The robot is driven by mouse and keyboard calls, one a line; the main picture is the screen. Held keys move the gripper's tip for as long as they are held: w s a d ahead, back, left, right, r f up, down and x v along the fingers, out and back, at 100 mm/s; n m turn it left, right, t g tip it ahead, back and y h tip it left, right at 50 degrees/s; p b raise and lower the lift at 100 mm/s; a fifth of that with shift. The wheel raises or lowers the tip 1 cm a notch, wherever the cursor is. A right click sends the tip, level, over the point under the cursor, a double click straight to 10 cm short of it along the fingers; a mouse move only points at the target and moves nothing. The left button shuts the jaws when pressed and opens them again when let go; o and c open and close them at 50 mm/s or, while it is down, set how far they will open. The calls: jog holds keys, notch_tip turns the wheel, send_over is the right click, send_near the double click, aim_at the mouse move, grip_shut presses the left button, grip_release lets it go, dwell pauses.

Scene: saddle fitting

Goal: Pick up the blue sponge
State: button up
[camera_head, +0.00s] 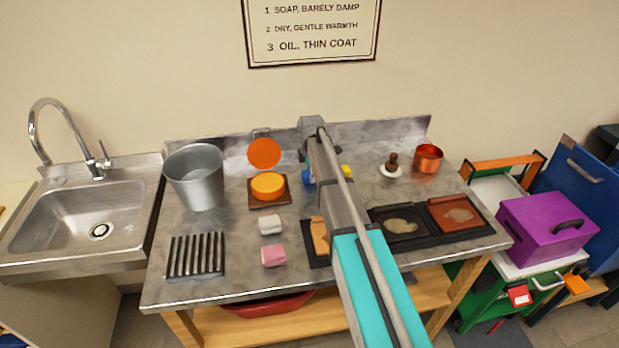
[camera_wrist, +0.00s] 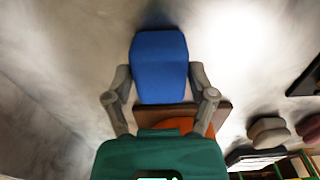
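The blue sponge (camera_wrist: 160,67) is a block seen in the middle of the wrist view. My gripper (camera_wrist: 160,75) has one grey finger against each side of it, and both fingertips appear to touch it. In the head view only a small blue part (camera_head: 306,179) shows beside my gripper's end, and my arm hides the rest. I cannot tell whether the sponge rests on the steel table (camera_head: 225,222) or is just above it.
An orange round tin (camera_head: 267,185) on a brown board is close on the left, its orange lid (camera_head: 264,153) upright behind. Dark trays (camera_head: 402,224) lie right.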

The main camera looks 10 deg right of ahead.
jog(key=c, duration=0.4)
jog(key=shift+r, duration=0.1)
jog(key=shift+c, duration=0.2)
jog(key=shift+r+p, duration=0.9)
jog(key=shift+p, duration=0.1)
jog(key=s+r+p, duration=1.1)
jog(key=s, duration=0.3)
jog(key=shift+d, duration=0.25)
jog(key=o, duration=0.5)
jog(key=c, duration=0.5)
